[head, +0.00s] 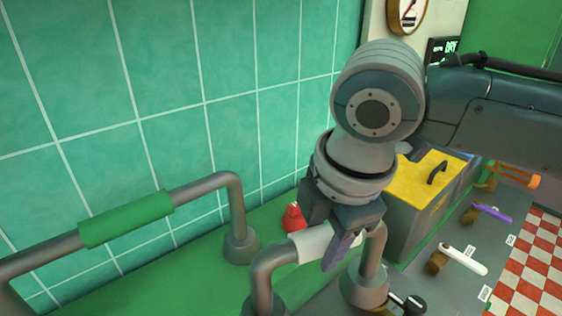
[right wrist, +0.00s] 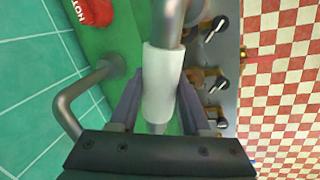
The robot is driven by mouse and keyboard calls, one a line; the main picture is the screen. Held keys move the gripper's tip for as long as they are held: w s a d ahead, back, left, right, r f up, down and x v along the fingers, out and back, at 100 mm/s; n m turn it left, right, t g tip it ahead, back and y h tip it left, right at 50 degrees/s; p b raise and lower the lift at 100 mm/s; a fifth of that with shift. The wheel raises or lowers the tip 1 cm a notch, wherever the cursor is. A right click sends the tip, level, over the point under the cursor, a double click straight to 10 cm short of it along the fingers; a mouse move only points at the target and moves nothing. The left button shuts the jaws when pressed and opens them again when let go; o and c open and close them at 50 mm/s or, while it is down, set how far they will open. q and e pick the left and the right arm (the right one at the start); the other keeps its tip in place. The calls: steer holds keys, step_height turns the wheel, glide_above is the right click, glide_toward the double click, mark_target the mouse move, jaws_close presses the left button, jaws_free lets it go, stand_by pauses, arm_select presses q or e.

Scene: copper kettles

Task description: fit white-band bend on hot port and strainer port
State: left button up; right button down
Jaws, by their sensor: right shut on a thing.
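The white-band bend is a grey U-shaped pipe with a white sleeve (head: 315,243) at the lower middle of the head view. My right gripper (head: 343,250) is shut on the white sleeve from above. In the right wrist view, the sleeve (right wrist: 162,85) lies between both fingers. The bend's right leg (head: 375,245) stands over a grey flanged port (head: 364,288). Its left leg (head: 262,287) runs down to the bottom edge, where its lower end is mostly cut off. I cannot tell how deeply either leg sits. My left gripper is not in view.
A green-band bend (head: 125,218) stands at the left on a flanged foot (head: 241,246). A red object (head: 293,218) sits behind the white sleeve. A yellow-topped box (head: 425,185) and several lever valves, one with a white handle (head: 464,260), are at the right. Green tiled wall lies behind.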

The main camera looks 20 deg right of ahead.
steer(key=a+f+n, duration=0.1)
steer(key=s+a+f+n, duration=0.1)
steer(key=a, duration=0.1)
steer(key=s+a+f+n+y, duration=0.1)
steer(key=a, duration=0.1)
steer(key=shift+s+a+f+n, duration=0.15)
steer(key=shift+s+f+n, duration=0.05)
steer(key=shift+f+n, duration=0.2)
step_height(320, 180, down, 9)
steer(key=b, duration=1)
steer(key=shift+f+b, duration=0.55)
steer(key=shift+f, duration=0.8)
steer(key=c, duration=0.6)
jaws_free()
steer(key=o, duration=0.3)
steer(key=shift+f, duration=0.1)
